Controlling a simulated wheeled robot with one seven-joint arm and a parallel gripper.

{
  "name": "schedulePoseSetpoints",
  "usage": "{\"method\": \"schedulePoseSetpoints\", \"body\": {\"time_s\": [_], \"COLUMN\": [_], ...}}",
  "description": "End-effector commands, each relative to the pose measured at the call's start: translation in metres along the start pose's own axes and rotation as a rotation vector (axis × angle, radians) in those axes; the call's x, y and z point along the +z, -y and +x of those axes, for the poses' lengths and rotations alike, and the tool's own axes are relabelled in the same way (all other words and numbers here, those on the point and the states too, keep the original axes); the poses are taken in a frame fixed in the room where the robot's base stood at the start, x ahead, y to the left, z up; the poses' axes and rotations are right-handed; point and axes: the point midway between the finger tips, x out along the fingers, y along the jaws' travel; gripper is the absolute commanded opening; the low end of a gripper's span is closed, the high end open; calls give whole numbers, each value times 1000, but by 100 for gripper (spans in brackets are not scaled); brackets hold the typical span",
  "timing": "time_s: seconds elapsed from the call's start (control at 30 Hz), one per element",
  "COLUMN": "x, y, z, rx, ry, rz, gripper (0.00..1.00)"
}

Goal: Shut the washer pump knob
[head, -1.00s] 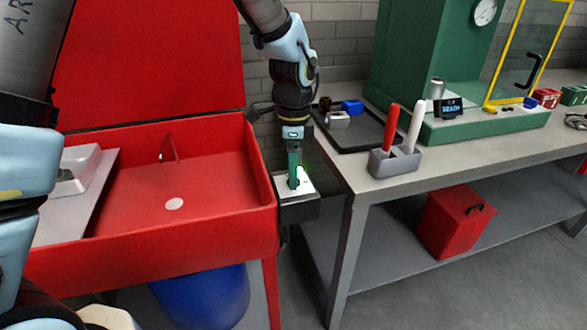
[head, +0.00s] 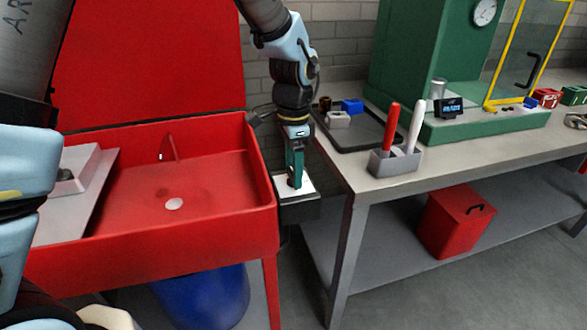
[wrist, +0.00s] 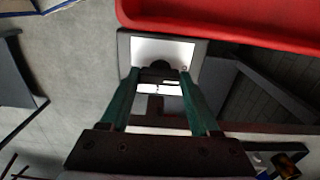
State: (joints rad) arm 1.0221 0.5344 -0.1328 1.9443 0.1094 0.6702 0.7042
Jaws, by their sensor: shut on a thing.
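The washer pump knob (wrist: 160,67) is a small dark round piece on a white-faced control box (head: 308,184) at the right side of the red parts washer (head: 150,258). My gripper (head: 295,184) points down at this box, its teal fingers at the knob. In the wrist view the fingers (wrist: 160,74) stand on either side of the knob, shut on it. The white face (wrist: 150,50) shows around the knob there. In the head view the fingers mostly hide the knob, and its exact angle cannot be told.
A grey workbench (head: 352,184) stands close to the right, with a dark tray (head: 350,142) and a grey holder (head: 395,162) with red and white handles. The washer's raised red lid (head: 150,60) is left of my arm. Only a narrow gap separates washer and bench.

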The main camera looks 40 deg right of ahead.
Motion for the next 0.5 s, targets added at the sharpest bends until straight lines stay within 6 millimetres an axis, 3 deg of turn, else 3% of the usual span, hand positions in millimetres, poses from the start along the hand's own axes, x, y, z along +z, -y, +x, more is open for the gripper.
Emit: {"method": "schedulePoseSetpoints", "body": {"time_s": [0.17,0.2,0.43,0.5], "x": [0,0,0,0], "y": [0,0,0,0], "z": [0,0,0,0], "rx": [0,0,0,0], "ry": [-1,-1,-1,-1], "rz": [-2,-2,-1,0], "gripper": [7,67,92,92]}}
